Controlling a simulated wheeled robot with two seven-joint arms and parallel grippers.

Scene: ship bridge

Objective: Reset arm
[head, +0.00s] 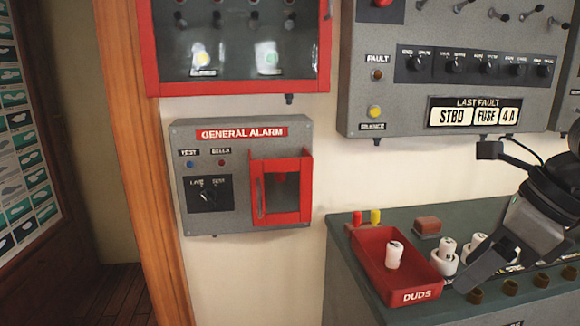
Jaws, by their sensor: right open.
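My right gripper (492,262) reaches in from the right edge, over the top of the grey-green cabinet (370,222). Its jaws are open, with a dark finger pointing down and left beside the red DUDS tray. I cannot tell whether it touches anything. No object shows held in it. The rest of my right arm runs off the right edge. My left gripper is not in view.
The red DUDS tray (417,296) holds a white fuse (394,254). White fuses (445,257) stand in holders beside it, partly behind my gripper. Wall panels hang above: the GENERAL ALARM box (205,220), a red-framed cabinet (240,88) and the LAST FAULT panel (395,104).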

